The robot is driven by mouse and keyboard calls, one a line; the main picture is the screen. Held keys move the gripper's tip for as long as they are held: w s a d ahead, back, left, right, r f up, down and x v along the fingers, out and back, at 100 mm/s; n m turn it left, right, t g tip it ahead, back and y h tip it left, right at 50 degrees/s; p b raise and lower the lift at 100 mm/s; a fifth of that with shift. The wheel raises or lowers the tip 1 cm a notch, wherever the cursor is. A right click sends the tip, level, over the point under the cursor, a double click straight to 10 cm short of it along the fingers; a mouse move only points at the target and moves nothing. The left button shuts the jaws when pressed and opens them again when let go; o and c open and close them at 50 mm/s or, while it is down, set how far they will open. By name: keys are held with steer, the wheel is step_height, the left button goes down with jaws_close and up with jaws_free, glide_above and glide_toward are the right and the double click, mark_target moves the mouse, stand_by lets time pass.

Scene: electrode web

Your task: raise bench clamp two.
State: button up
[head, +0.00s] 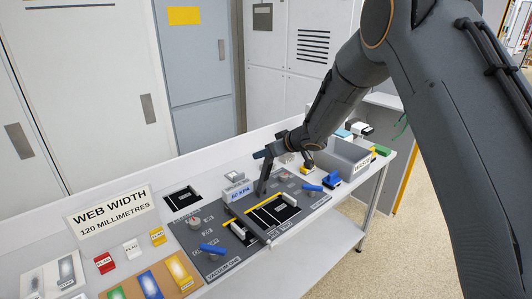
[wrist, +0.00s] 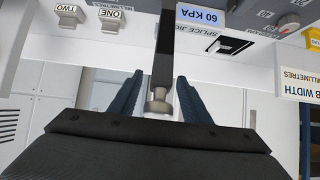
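A dark clamp bar (head: 263,182) stands roughly upright on the grey splice bench panel (head: 215,228) in the head view. In the wrist view the same dark bar (wrist: 165,50) runs down to a pale metal knob (wrist: 158,104). My gripper (head: 262,153) is at the bar's upper end. In the wrist view my gripper's blue fingers (wrist: 158,92) stand on either side of the knob, with gaps showing; it is open. A second dark bar (head: 245,223) lies low across the panel. Which bar is clamp two cannot be read.
A 60 KPA display (head: 239,192) stands beside the upright bar. Grey blocks marked ONE (wrist: 111,20) and TWO (wrist: 69,15) show in the wrist view. Blue handles (head: 212,249) and a WASTE bin (head: 341,158) are on the bench. Cabinets (head: 197,65) stand behind.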

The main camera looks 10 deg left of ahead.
steer(key=shift+r, duration=0.1)
steer(key=shift+s+d+r, duration=0.1)
steer(key=shift+d+r, duration=0.05)
steer(key=shift+d, duration=0.05)
steer(key=b+v, duration=0.2)
steer(key=v, duration=0.5)
steer(key=shift+s, duration=0.15)
